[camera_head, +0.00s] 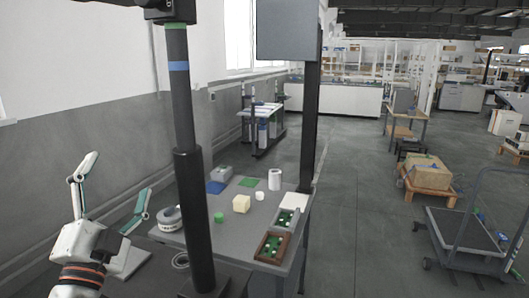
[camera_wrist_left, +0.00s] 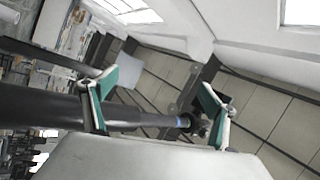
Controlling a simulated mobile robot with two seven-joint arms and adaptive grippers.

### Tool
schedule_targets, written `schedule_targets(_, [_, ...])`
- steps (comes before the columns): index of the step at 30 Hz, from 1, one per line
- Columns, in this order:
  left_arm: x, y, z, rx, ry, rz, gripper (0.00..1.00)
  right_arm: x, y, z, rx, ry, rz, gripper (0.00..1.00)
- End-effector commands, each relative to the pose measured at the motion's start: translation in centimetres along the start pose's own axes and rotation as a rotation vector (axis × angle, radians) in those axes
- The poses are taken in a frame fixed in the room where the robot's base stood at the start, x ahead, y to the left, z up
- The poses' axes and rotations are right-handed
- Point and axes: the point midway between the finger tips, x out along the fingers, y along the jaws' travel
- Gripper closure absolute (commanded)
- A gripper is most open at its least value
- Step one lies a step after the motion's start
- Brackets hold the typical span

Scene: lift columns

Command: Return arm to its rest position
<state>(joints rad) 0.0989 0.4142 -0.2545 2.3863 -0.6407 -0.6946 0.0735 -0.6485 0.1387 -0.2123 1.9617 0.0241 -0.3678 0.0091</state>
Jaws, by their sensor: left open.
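My left gripper (camera_head: 121,174) is at the lower left in the head view, left of the grey table. Its two green-lined fingers are spread wide apart with nothing between them, pointing upward in the picture. The left arm comes in from the bottom left corner. My right gripper does not show in either view.
A dark column (camera_head: 190,165) stands in front. A cart (camera_head: 465,242) is at right; open floor lies between.

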Motion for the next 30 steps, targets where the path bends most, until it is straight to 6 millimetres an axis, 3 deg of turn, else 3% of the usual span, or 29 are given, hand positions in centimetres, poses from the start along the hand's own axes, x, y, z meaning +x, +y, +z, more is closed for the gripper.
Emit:
schedule_targets(1, [-1.7, 2.4, 2.5, -0.022, -0.092, 0.063, 0.14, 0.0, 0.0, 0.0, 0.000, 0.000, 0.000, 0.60])
schedule_targets(6, [-8.4, 9.0, 9.6, -0.056, -0.372, 0.265, 0.14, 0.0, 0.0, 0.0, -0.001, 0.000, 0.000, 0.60])
schedule_targets(12, [-18.9, 15.2, 15.5, -0.059, -0.661, 0.514, 0.14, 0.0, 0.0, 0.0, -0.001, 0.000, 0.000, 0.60])
schedule_targets(18, [-27.3, 18.1, 18.1, -0.044, -0.841, 0.697, 0.14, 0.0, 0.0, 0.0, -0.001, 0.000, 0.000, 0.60])
schedule_targets(30, [-38.9, 20.0, 19.6, -0.012, -1.047, 0.946, 0.14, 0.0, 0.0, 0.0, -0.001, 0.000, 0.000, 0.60])
